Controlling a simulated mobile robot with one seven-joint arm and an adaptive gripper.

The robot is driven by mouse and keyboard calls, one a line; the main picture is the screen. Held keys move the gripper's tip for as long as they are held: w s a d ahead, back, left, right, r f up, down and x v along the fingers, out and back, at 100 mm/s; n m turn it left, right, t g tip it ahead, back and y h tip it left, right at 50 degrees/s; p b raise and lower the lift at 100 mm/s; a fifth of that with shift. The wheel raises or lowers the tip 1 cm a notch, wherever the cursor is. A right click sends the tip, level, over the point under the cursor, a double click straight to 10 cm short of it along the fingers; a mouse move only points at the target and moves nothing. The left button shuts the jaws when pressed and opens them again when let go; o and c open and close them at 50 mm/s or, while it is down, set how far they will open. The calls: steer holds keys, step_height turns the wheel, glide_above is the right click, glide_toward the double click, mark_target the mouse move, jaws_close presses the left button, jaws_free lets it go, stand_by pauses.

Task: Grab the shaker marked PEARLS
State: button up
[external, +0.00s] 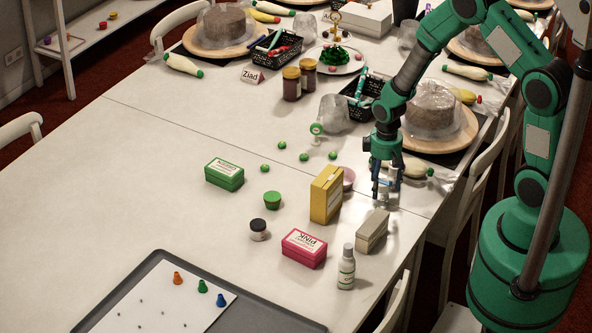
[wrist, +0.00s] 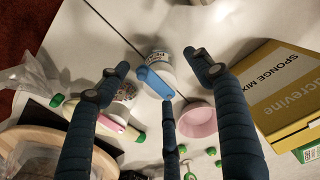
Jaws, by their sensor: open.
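A small white shaker with a blue lid (wrist: 156,82) lies between and beyond my fingertips in the wrist view. My gripper (external: 386,196) points down over the table's right side. Its fingers are open and spread in the wrist view (wrist: 163,82), with nothing held between them. In the external view the fingers largely hide the shakers.
A yellow sponge mix box (external: 326,194) and a pink cup (wrist: 198,120) stand close by. A grey-beige box (external: 372,230), a pink box (external: 304,248) and a white bottle (external: 346,267) are nearer the front. A bagged cake (external: 432,108) is behind.

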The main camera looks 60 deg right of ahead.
mark_target(381, 195)
steer(key=shift+f+b, duration=0.65)
steer(key=shift+f, duration=1.95)
steer(key=c, duration=1.4)
steer(key=shift+w+r, duration=0.1)
steer(key=shift+r, duration=0.05)
